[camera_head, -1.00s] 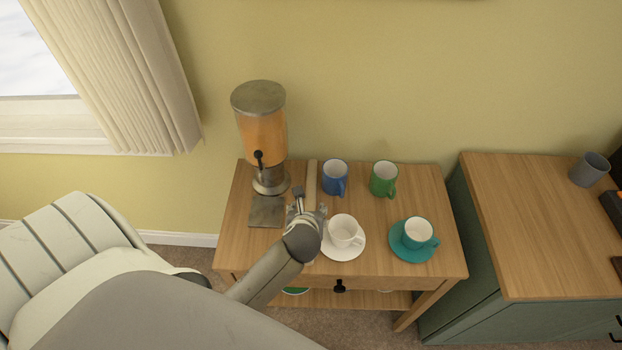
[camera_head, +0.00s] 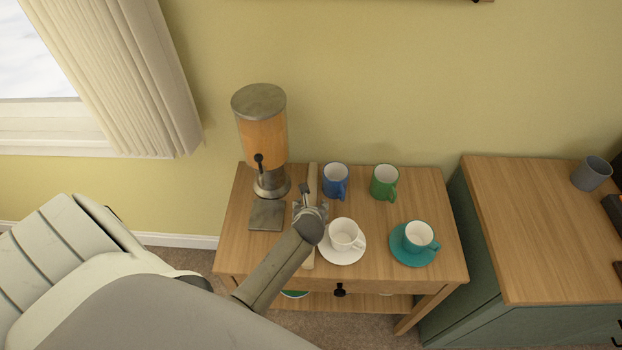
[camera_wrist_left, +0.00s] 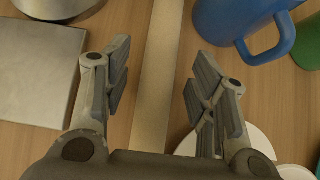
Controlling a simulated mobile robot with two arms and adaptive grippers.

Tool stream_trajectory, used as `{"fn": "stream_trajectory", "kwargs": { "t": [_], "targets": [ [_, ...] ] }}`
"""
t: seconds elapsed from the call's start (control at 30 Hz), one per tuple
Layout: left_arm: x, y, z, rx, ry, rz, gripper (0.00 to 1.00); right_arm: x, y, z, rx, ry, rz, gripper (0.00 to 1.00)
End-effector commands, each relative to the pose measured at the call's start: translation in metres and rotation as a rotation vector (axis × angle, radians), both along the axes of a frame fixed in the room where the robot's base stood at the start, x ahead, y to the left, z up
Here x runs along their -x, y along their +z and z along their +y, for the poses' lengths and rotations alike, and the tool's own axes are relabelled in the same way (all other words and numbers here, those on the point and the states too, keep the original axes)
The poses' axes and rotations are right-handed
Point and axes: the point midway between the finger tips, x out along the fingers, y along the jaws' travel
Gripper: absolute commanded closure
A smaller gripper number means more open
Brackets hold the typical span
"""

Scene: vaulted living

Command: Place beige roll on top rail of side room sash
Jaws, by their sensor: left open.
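The beige roll (camera_head: 312,178) is a long thin stick lying on the small wooden table, between the drink dispenser and the blue mug. My left gripper (camera_head: 309,203) is over it and hides its middle; a short piece shows below my wrist. In the left wrist view the roll (camera_wrist_left: 157,75) runs between the two open fingers of my left gripper (camera_wrist_left: 160,68), with a gap on each side. Whether the fingers are down at its height I cannot tell. A window (camera_head: 40,125) is at the upper left; no top rail of a sash shows. My right gripper is out of view.
The drink dispenser (camera_head: 262,130) stands left of the roll. A blue mug (camera_head: 335,182), a green mug (camera_head: 384,184), a white cup (camera_head: 344,234) on a saucer and a teal cup (camera_head: 418,236) stand to the right. A green cabinet (camera_head: 540,225) is farther right.

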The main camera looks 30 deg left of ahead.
Motion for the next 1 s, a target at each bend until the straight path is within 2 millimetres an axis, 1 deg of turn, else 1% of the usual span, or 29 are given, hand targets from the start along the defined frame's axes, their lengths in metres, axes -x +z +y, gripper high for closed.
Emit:
{"fn": "stream_trajectory", "kwargs": {
  "t": [0.1,0.33,0.37,0.73,0.77,1.0],
  "targets": [
    [-0.0035,-0.0045,0.0017,0.001,-0.001,0.0,0.47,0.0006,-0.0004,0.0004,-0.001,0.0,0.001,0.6],
    [-0.0039,-0.0048,0.0019,0.001,-0.001,0.0,0.47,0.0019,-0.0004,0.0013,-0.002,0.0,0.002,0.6],
    [-0.0039,-0.0048,0.0019,0.001,-0.001,0.0,0.5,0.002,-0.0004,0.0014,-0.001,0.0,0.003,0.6],
    [-0.0038,-0.0046,0.0021,0.001,-0.001,0.0,0.97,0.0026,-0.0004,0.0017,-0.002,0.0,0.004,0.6],
    [-0.0039,-0.0043,0.0021,0.0,-0.001,-0.001,1.0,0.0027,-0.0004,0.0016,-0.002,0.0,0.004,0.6],
    [-0.0041,-0.0035,0.0023,0.0,-0.001,-0.002,1.0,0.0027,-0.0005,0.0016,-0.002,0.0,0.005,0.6]
  ]
}}
